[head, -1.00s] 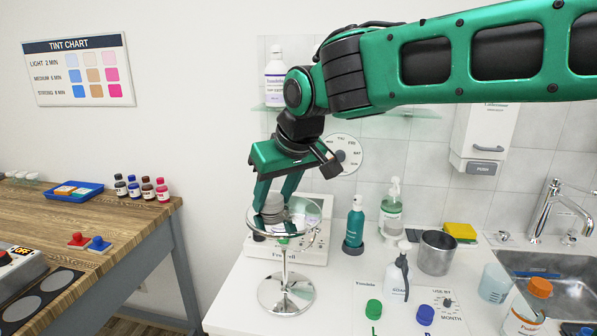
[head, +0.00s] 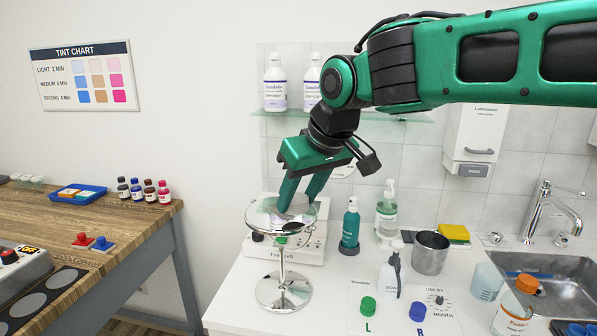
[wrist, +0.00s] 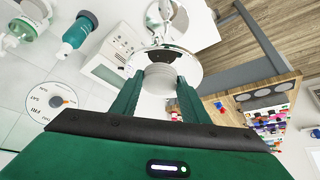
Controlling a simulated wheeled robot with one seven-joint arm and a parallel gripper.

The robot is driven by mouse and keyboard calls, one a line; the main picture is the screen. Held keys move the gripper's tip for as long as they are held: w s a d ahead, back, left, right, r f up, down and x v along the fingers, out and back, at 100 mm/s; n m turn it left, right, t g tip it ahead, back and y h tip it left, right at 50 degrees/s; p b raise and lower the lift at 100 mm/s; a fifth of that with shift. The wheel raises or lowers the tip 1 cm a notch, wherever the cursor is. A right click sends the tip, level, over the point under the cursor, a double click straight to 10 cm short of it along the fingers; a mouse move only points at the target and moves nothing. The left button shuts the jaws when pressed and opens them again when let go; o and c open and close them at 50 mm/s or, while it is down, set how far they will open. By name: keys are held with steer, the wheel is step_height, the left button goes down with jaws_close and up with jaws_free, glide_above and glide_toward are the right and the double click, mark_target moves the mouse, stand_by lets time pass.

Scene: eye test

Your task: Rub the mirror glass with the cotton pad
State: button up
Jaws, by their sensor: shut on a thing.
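The round mirror (head: 262,218) lies tilted nearly flat, glass up, on a chrome stand with a round foot (head: 284,292) on the white counter. My gripper (head: 298,204) points down over the right part of the glass in the head view. In the wrist view, my gripper (wrist: 158,88) is shut on the pale round cotton pad (wrist: 157,80). The pad is at the mirror glass (wrist: 190,68); whether it presses on it I cannot tell. In the head view the fingers partly hide the pad.
A white device (head: 312,240) stands close behind the mirror. A teal bottle (head: 350,225), a pump bottle (head: 387,212), a steel cup (head: 430,252) and a white spray bottle (head: 391,275) stand to the right. A glass shelf (head: 400,116) with bottles hangs above. A wooden table (head: 110,222) is left.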

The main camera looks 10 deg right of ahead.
mark_target(297, 200)
steer(key=shift+a+r, duration=0.15)
steer(key=shift+r, duration=2.65)
